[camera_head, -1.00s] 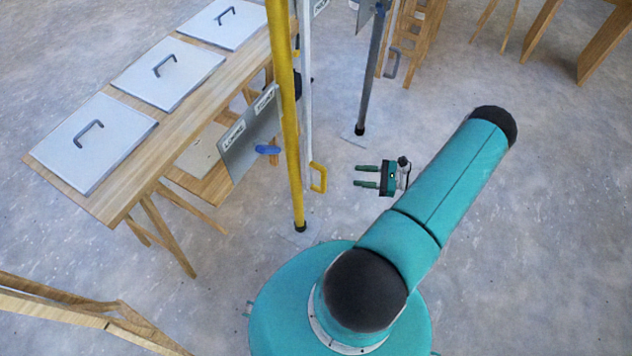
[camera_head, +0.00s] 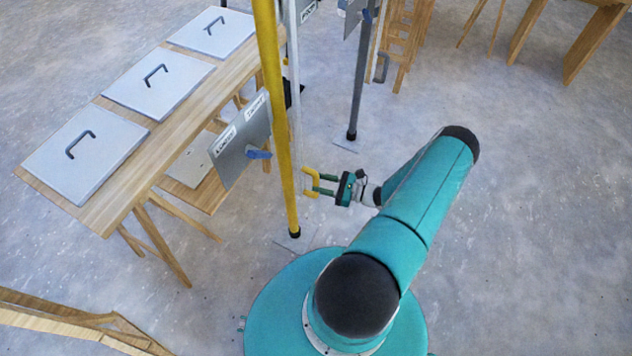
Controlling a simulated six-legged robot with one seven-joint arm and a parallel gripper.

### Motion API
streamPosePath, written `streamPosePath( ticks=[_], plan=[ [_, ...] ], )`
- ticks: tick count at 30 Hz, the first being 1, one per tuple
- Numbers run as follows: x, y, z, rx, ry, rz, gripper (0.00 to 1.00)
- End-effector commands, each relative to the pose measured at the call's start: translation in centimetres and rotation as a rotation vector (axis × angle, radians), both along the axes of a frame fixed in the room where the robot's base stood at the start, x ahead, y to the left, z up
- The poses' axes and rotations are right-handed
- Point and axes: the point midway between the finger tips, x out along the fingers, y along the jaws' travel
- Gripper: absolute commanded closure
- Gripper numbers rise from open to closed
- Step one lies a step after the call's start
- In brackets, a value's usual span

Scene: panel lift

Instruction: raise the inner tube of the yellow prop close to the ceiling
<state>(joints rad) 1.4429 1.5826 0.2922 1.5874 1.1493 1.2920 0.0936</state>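The yellow prop (camera_head: 280,120) stands upright left of centre, its foot on the floor and its top cut off by the frame. A yellow U-shaped handle (camera_head: 305,183) sticks out to its right, low down. I cannot tell which tube it is fixed to. The inner tube's top and the ceiling are out of view. My gripper (camera_head: 318,184) points left with its two green fingers apart, and the tips are at the handle's outer bar. I cannot tell whether they touch it. A blue lever (camera_head: 259,154) sits at a grey labelled plate (camera_head: 240,145) beside the prop.
A wooden bench (camera_head: 165,130) with several pale panels (camera_head: 84,150) with handles stands left. A pale upright (camera_head: 293,80) is behind the prop, and a dark grey post (camera_head: 359,90) stands further back.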

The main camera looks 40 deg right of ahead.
Motion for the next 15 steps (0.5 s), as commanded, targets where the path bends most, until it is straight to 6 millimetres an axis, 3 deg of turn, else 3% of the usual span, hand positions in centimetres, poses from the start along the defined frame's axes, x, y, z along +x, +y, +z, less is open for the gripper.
streamPosePath(
  ticks=[6,15],
  plan=[
    [1.8,1.3,0.0,0.000,0.000,0.002,0.61],
    [2.0,1.4,0.0,-0.001,0.001,0.002,0.63]
  ],
)
